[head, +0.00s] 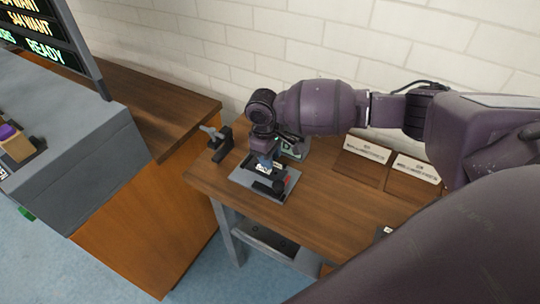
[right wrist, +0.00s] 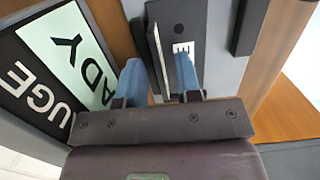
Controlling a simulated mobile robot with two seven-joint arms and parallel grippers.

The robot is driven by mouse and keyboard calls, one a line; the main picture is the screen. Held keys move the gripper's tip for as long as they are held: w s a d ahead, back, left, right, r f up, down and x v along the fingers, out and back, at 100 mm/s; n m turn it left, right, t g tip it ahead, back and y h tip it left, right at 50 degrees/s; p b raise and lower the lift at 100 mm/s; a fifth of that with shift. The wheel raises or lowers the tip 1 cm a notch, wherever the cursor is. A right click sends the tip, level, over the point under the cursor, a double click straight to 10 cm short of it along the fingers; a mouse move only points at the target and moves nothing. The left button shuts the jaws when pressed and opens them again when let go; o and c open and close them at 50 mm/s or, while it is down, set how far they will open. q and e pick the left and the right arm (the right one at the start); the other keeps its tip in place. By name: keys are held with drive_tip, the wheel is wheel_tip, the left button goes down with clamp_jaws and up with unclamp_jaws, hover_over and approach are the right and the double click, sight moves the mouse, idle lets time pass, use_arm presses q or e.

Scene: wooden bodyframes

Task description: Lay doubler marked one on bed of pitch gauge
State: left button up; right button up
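The pitch gauge (head: 250,182) is a grey plate with a dark block on it, near the left end of the wooden table; its dark bed also shows in the right wrist view (right wrist: 204,18). My right gripper (head: 265,163) points down just over it. In the right wrist view its two blue fingers (right wrist: 160,70) stand apart. A thin pale plate (right wrist: 158,60), seen nearly edge-on, lies between them with gaps on both sides. It may be the doubler; no number is readable on it. A small white label with dark marks (right wrist: 183,47) shows beside the right finger. My left gripper is out of view.
A sign ending in "READY" (right wrist: 75,55) stands close beside the gauge. A black clamp-like fixture (head: 220,145) is at the table's left edge. Two labelled wooden holders (head: 361,158) (head: 412,180) stand to the right.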

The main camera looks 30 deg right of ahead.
drive_tip(key=shift+r, duration=0.1)
use_arm(q)
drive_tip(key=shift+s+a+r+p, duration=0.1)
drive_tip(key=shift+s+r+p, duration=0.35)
drive_tip(key=shift+p, duration=0.5)
use_arm(e)
wheel_tip(320, 180, up, 13)
drive_tip(key=w, duration=0.1)
drive_tip(key=shift+w+a, duration=0.15)
drive_tip(key=shift+a, duration=0.25)
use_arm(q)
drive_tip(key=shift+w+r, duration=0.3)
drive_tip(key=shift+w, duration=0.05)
